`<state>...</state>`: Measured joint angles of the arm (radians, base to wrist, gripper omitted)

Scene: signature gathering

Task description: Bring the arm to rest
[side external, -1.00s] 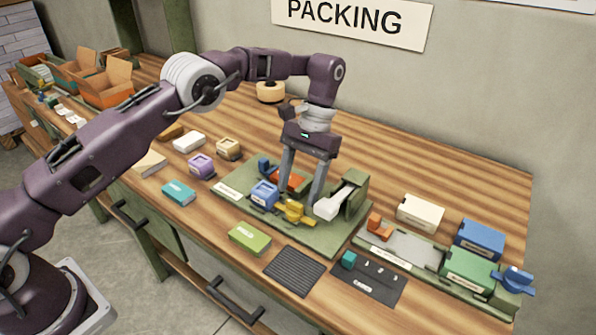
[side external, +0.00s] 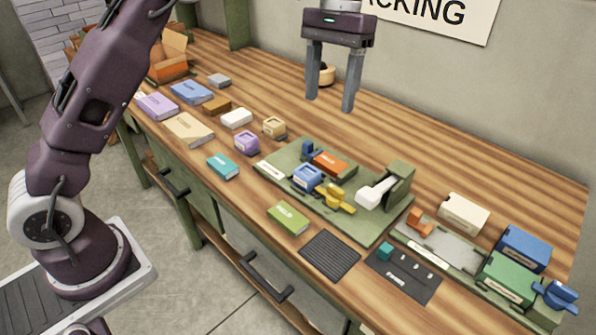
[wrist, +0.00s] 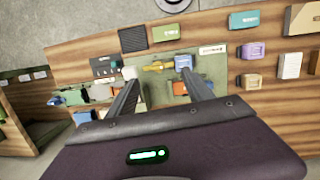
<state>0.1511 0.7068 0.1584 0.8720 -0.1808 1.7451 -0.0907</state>
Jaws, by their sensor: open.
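My gripper (side external: 330,103) is raised above the far side of the wooden workbench (side external: 440,160). Its two fingers are spread apart with nothing between them. In the wrist view, my gripper (wrist: 165,95) also shows both fingers apart, with the bench beyond them. Below and in front of it lies the green fixture board (side external: 350,220). The board holds an orange-red block (side external: 330,163), a blue block (side external: 308,177), a yellow clamp (side external: 337,198) and a white-levered press (side external: 376,193). My gripper is clear of all of them.
Small blocks and boxes, including a purple block (side external: 247,142) and a teal box (side external: 223,166), line the bench's left part. A ribbed black mat (side external: 330,255) lies near the front edge. A green box (side external: 508,279) and a blue box (side external: 524,247) stand at right.

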